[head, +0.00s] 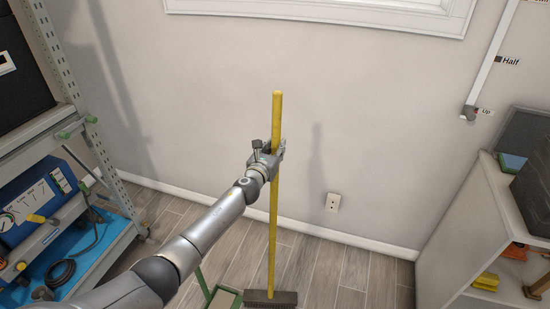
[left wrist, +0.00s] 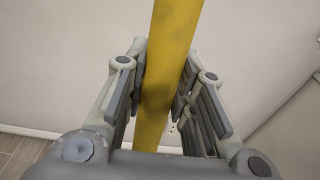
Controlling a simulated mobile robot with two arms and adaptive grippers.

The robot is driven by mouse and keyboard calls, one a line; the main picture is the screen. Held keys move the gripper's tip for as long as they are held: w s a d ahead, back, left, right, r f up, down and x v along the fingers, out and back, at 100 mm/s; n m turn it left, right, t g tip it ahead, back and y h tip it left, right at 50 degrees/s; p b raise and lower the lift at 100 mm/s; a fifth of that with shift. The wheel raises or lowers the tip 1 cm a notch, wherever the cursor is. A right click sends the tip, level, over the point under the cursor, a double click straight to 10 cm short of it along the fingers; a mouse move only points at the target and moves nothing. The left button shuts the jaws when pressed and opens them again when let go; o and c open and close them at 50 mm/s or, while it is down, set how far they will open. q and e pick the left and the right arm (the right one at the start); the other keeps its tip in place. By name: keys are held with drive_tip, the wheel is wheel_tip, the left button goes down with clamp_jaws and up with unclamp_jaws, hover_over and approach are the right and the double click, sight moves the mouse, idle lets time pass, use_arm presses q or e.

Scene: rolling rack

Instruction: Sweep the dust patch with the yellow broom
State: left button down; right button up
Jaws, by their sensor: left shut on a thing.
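The yellow broom (head: 273,220) stands nearly upright in the middle of the head view. Its dark brush head (head: 270,299) is low at the bottom edge of the picture, partly cut off. My left gripper (head: 275,153) is shut on the upper part of the handle. In the left wrist view, the yellow handle (left wrist: 168,70) runs between the two fingers of my left gripper (left wrist: 163,78). I see no dust patch in either view. My right gripper is not in view.
A metal rack (head: 112,180) with a blue gauge box (head: 35,208) stands at left. A light shelf unit (head: 475,205) is at right. A green-edged object (head: 222,298) is just left of the brush. The wall with an outlet (head: 333,202) lies behind; wood floor (head: 340,265) is bare right of the broom.

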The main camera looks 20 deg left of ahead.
use_arm(q)
drive_tip(key=shift+w+a, duration=0.1)
drive_tip(key=shift+w, duration=0.15)
drive_tip(key=shift+r, duration=0.1)
drive_tip(key=shift+s, duration=0.1)
drive_tip(key=shift+s+p, duration=0.25)
drive_tip(key=shift+p, duration=0.15)
drive_tip(key=s+d+p, duration=0.3)
drive_tip(key=s+d, duration=0.1)
drive_tip(key=s, duration=1)
drive_tip(key=s+d+p, duration=0.3)
drive_tip(key=s, duration=1.1)
drive_tip(key=shift+s+d+p, duration=0.3)
drive_tip(key=shift+d+p, duration=0.1)
